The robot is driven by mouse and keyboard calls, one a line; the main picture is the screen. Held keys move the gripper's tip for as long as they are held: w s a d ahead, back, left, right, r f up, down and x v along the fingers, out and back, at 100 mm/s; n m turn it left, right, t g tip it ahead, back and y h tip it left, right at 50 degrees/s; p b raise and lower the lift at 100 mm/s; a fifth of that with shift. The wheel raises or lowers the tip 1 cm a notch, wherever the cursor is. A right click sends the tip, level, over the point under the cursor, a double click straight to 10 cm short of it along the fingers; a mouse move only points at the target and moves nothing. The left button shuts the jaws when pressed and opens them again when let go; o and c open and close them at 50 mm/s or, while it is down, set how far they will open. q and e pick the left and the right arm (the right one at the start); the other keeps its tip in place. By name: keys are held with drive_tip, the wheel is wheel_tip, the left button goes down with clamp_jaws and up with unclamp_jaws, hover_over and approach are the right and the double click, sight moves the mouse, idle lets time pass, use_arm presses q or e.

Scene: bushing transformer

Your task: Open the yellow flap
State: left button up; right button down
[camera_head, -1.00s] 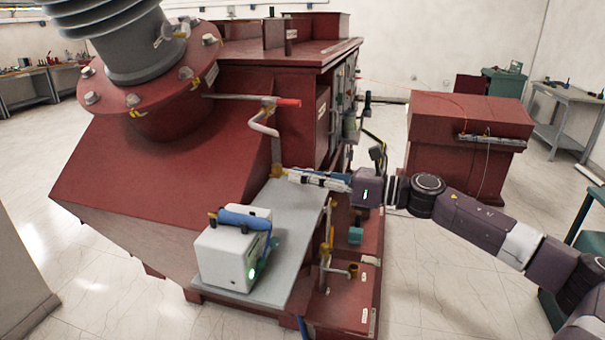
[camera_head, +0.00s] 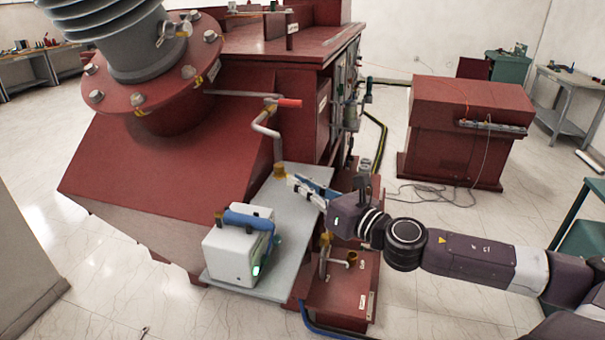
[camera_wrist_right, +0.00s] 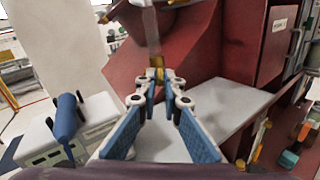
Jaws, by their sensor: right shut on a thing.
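The yellow flap (camera_head: 280,171) is a small brass-yellow part at the lower end of a bent grey pipe, beside the sloped red housing. My right gripper (camera_head: 290,180) reaches it from the lower right. In the right wrist view, the fingertips of my right gripper (camera_wrist_right: 157,78) close on the yellow flap (camera_wrist_right: 158,74) below the pipe. The fingers hide part of the flap, so I cannot tell its exact angle. My left gripper is not in view.
A white device (camera_head: 236,252) with a blue handle stands on the grey plate (camera_head: 294,213), left of my gripper. A red-handled valve (camera_head: 288,102) is above the pipe.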

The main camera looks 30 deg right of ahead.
sight(283, 178)
drive_tip(key=a+m+h, duration=0.1)
drive_tip(key=m+h, duration=0.1)
drive_tip(key=h, duration=0.2)
drive_tip(key=a+m+g+h, duration=0.1)
drive_tip(key=a+m+h, duration=0.1)
drive_tip(key=m+h, duration=0.1)
drive_tip(key=s+a+m+g+h, duration=0.1)
drive_tip(key=a+m+h, duration=0.1)
drive_tip(key=h, duration=0.2)
drive_tip(key=shift+r+m+h+p, duration=0.1)
drive_tip(key=shift+m+h+p, duration=0.2)
drive_tip(key=shift+p, duration=0.1)
drive_tip(key=shift+w+a+m+g+h, duration=0.15)
drive_tip(key=shift+a+m+g+h, duration=0.2)
drive_tip(key=shift+m+g+h, duration=0.55)
drive_tip(key=c, duration=2.1)
unclamp_jaws()
drive_tip(key=v, duration=1.2)
drive_tip(key=shift+f, duration=0.3)
